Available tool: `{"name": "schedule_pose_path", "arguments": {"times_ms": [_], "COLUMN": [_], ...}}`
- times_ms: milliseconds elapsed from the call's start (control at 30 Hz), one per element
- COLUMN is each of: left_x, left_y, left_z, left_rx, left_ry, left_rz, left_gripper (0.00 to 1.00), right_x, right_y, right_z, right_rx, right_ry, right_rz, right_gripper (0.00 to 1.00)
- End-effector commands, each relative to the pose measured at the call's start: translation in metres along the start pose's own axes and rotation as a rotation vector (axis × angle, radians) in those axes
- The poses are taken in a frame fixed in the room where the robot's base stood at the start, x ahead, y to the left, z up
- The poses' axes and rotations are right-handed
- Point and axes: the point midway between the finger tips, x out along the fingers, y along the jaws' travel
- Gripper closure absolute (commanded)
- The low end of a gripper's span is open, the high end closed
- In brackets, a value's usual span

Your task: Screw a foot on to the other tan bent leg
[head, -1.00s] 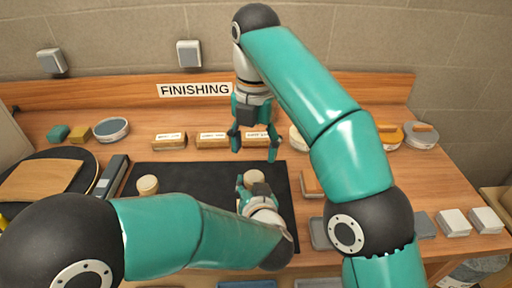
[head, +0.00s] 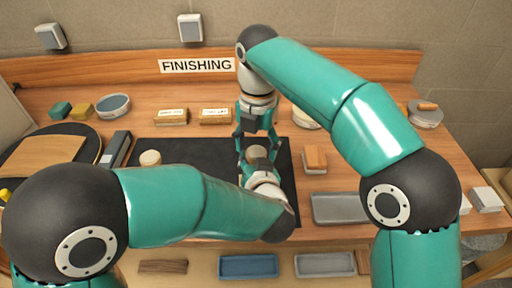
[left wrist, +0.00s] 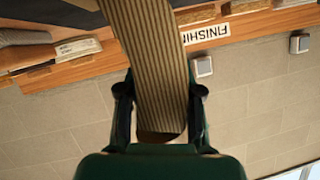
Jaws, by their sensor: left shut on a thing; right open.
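In the left wrist view, my left gripper (left wrist: 160,108) is shut on a tan bent leg (left wrist: 158,65) with striped laminated layers. In the head view, my left gripper (head: 258,168) is over the dark mat (head: 205,152), with a pale round-topped piece (head: 256,152) at its fingers; I cannot tell whether this is the leg's end or a foot. My right gripper (head: 256,150) is open, pointing down, its fingertips on either side of that piece in the picture. Contact is unclear. A similar pale round piece (head: 150,158) stands on the mat's left part.
A blue-grey bowl (head: 114,105) and a round dark board (head: 92,147) are at left. A sanding block (head: 314,158) and a grey tray (head: 340,208) lie right of the mat. My left forearm hides the mat's front.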

Motion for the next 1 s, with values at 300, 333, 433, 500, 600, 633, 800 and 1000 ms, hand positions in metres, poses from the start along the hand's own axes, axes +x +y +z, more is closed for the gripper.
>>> {"name": "schedule_pose_path", "arguments": {"times_ms": [300, 333, 433, 500, 600, 633, 800, 1000], "left_x": [0.0006, 0.0006, 0.0006, 0.0006, 0.0006, 0.0006, 0.0006, 0.0006], "left_y": [0.0006, 0.0006, 0.0007, 0.0007, 0.0007, 0.0007, 0.0007, 0.0006], "left_z": [0.0046, 0.0046, 0.0046, 0.0046, 0.0046, 0.0046, 0.0046, 0.0046], "left_rx": [0.007, 0.007, 0.007, 0.007, 0.007, 0.007, 0.007, 0.007], "left_ry": [-0.009, -0.009, -0.009, -0.009, -0.009, -0.009, -0.009, -0.010], "left_rz": [0.002, 0.002, 0.002, 0.002, 0.002, 0.002, 0.002, 0.002], "left_gripper": [1.00, 1.00, 1.00, 1.00, 1.00, 1.00, 1.00, 1.00], "right_x": [0.0082, 0.0081, 0.0080, 0.0080, 0.0079, 0.0079, 0.0079, 0.0080], "right_y": [-0.0003, -0.0003, -0.0003, -0.0003, -0.0003, -0.0003, -0.0003, -0.0003], "right_z": [0.0000, 0.0000, -0.0001, -0.0001, -0.0001, -0.0001, -0.0002, -0.0002], "right_rx": [0.001, 0.001, 0.001, 0.000, 0.000, 0.000, 0.000, 0.135], "right_ry": [0.000, 0.000, 0.000, 0.000, 0.000, 0.000, 0.000, 0.000], "right_rz": [0.001, 0.001, 0.000, 0.000, 0.000, 0.000, 0.000, -0.001], "right_gripper": [0.33, 0.33, 0.37, 0.48, 0.65, 0.70, 0.96, 0.96]}}
